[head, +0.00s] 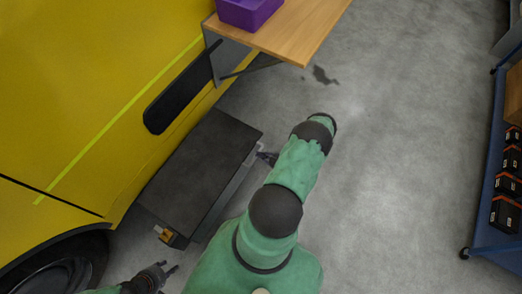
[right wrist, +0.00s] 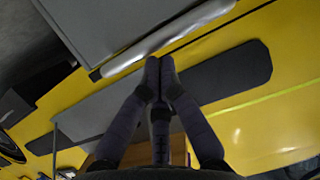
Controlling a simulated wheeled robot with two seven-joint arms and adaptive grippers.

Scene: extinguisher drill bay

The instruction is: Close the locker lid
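The locker (head: 205,165) is a long dark grey box beside the yellow vehicle, with a flat dark lid on top. Its lighter side faces right, and I cannot tell whether the lid is fully down. My right gripper (head: 267,158) is at the locker's right edge, partly hidden by my forearm. In the right wrist view its fingertips (right wrist: 158,72) are together, close to the pale bar along the edge of a grey panel (right wrist: 125,25); nothing shows clearly between them. My left gripper (head: 168,269) is at the bottom left, fingers apart and empty, below the locker's near end.
The yellow vehicle (head: 85,95) fills the left, with a dark panel (head: 180,95) above the locker. A wooden shelf (head: 300,30) with a purple bin (head: 248,10) juts out at the top. A blue rack (head: 485,200) stands right. Grey floor between is clear.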

